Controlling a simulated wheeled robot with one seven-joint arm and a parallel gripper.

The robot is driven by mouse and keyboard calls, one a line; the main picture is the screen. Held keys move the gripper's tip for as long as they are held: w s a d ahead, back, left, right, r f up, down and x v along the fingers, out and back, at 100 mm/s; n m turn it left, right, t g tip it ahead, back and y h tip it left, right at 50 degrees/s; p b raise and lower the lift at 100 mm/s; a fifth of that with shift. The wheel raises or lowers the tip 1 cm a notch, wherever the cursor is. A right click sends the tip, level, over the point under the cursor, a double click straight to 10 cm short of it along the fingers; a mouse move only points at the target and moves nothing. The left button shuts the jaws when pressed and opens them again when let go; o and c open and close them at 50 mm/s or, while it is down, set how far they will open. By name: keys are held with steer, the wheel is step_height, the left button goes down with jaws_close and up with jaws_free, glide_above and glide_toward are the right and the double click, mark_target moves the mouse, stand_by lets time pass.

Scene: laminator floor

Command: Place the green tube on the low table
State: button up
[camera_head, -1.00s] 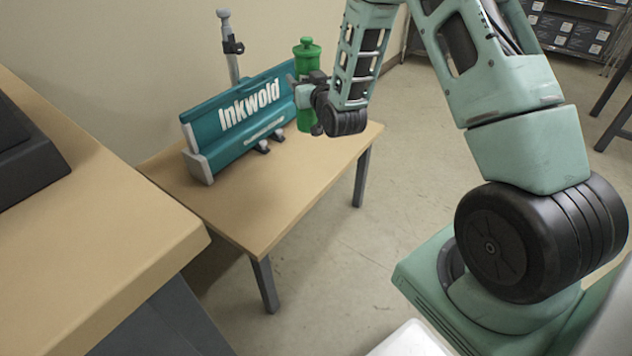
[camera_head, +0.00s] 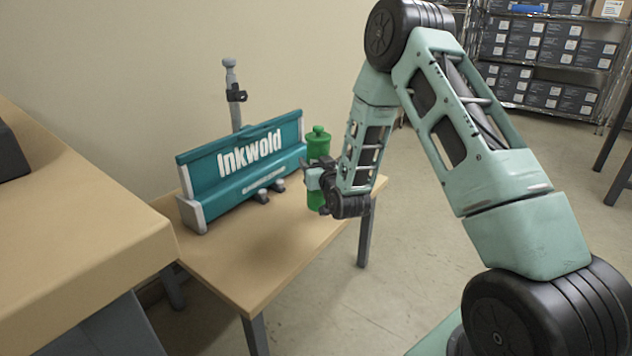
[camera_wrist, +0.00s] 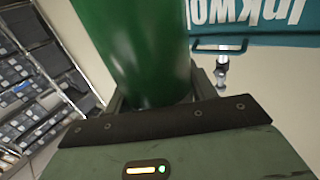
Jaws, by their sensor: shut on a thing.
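The green tube (camera_head: 318,146) is upright in my gripper (camera_head: 318,180), with its capped top showing above the jaws and its lower end just below them. In the head view it appears over the right end of the low table (camera_head: 262,256), beside the teal machine. I cannot tell whether its base touches the tabletop. In the wrist view the green tube (camera_wrist: 138,50) fills the upper middle, between the jaws, and its ends are out of sight. My gripper is shut on it.
A teal "Inkwold" laminator (camera_head: 245,165) stands along the back of the low table, close left of the tube. A post (camera_head: 234,100) rises behind it. A higher tan table (camera_head: 70,215) is at the left. Shelves with boxes (camera_head: 548,55) stand far right. The table's front is clear.

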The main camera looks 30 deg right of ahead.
mark_target(315, 198)
steer(key=shift+f+b, duration=0.65)
steer(key=shift+f, duration=1.1)
steer(key=shift+f, duration=0.15)
steer(key=o, duration=1.3)
steer(key=shift+f, duration=0.1)
